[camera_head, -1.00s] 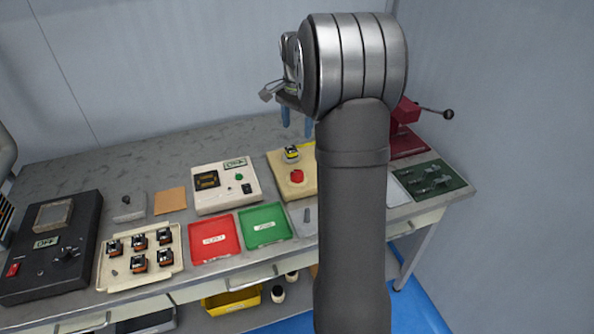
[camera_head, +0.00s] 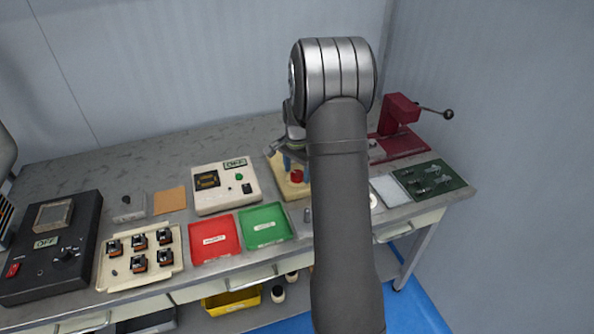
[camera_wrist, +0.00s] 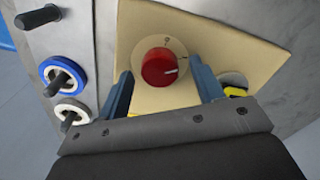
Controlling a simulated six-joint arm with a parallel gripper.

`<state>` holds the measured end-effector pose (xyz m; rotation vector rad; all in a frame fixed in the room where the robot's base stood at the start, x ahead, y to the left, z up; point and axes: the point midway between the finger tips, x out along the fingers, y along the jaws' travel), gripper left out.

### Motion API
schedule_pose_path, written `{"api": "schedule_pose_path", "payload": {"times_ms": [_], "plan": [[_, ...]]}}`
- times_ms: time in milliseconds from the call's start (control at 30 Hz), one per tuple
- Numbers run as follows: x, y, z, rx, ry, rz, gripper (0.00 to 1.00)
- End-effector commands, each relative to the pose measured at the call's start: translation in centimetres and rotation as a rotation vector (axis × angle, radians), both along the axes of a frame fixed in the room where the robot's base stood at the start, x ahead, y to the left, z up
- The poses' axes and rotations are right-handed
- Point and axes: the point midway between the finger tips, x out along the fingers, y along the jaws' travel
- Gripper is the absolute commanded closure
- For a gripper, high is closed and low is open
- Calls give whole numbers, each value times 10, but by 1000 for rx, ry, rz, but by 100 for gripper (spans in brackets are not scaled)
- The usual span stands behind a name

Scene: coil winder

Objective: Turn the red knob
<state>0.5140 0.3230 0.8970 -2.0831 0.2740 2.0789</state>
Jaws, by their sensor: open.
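The red knob (camera_head: 296,175) sits on a cream board (camera_head: 298,190) near the middle of the table, partly hidden by my arm in the head view. In the wrist view the red knob (camera_wrist: 163,67) is round, with a white pointer line toward the right and a small mark above it on the cream board (camera_wrist: 205,40). My gripper (camera_wrist: 165,88) is open, with one blue finger on each side of the knob in the picture and a gap to both. I cannot tell how far above the board the fingertips are.
Left of the board stand a white box marked OFF (camera_head: 225,188), a green tray (camera_head: 265,226) and a red tray (camera_head: 214,239). A red lever press (camera_head: 401,125) stands to the right. In the wrist view, spools on pegs (camera_wrist: 62,76) lie to the left.

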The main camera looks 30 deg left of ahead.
Motion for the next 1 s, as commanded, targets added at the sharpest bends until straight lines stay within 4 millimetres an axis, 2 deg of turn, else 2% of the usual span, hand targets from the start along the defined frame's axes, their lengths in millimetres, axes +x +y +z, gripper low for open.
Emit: {"api": "schedule_pose_path", "payload": {"times_ms": [333, 567, 1000], "plan": [[0, 0, -4, 0, 0, 0, 39], [0, 0, -4, 0, 0, 0, 84], [0, 0, -4, 0, 1, 88, 84]]}}
